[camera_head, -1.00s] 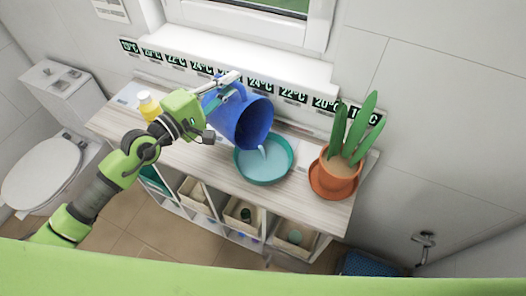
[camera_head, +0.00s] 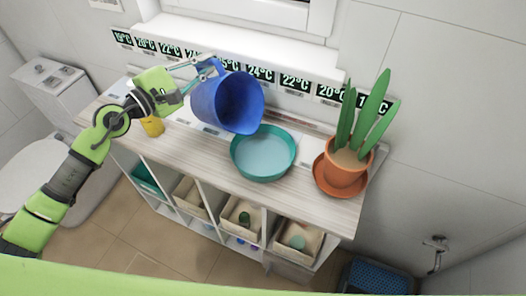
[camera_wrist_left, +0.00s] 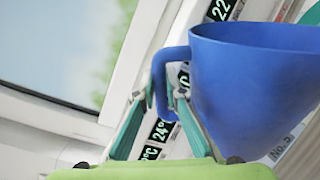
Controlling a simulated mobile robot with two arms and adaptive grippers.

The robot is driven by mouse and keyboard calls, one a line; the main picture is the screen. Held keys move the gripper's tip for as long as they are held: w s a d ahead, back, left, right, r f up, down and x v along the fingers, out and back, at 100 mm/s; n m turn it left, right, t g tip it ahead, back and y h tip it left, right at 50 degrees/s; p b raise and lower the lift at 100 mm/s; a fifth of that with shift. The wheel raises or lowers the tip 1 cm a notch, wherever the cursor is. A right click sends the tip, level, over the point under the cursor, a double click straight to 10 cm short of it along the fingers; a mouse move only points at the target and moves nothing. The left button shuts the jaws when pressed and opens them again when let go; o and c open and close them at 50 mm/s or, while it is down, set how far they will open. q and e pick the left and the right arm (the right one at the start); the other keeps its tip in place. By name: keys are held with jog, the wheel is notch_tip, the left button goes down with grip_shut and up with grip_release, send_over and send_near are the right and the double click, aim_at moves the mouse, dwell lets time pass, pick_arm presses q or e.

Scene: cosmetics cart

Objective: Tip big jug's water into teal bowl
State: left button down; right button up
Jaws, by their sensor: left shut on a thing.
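The big blue jug (camera_head: 210,103) is held tilted in the air, its mouth toward the lower right, above and left of the teal bowl (camera_head: 236,165). No stream shows from its mouth, and its dark inside looks empty, though the lower part is hard to see. The bowl stands on the cart top with pale blue water (camera_head: 264,153) in it. My left gripper (camera_head: 209,66) is shut on the jug's handle, which also shows between the fingers in the left wrist view (camera_wrist_left: 158,88). My right gripper is out of view.
A potted plant in a terracotta pot (camera_head: 342,172) stands right of the bowl. A yellow bottle (camera_head: 152,126) stands at the left, partly hidden by my arm. A row of temperature labels (camera_head: 260,76) lines the wall behind. The front strip of the cart top (camera_head: 205,150) is clear.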

pick_arm(q)
jog(key=w+a+f+n+b, duration=0.1)
jog(key=a+n+b, duration=0.1)
jog(key=w+a+f+n+b, duration=0.1)
jog(key=w+f+n+b, duration=0.1)
jog(key=b, duration=0.1)
jog(key=shift+a+f, duration=0.25)
jog(key=shift+a, duration=0.15)
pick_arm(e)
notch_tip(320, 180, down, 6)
pick_arm(q)
jog(key=w+a+r+n+p, duration=0.4)
jog(key=a+r+n, duration=0.1)
jog(key=n, duration=0.3)
jog(key=shift+w+a+r, duration=0.2)
jog(key=shift+a+r, duration=0.05)
jog(key=shift+a, duration=0.05)
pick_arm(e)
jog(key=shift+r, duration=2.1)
pick_arm(q)
jog(key=shift+r, duration=0.1)
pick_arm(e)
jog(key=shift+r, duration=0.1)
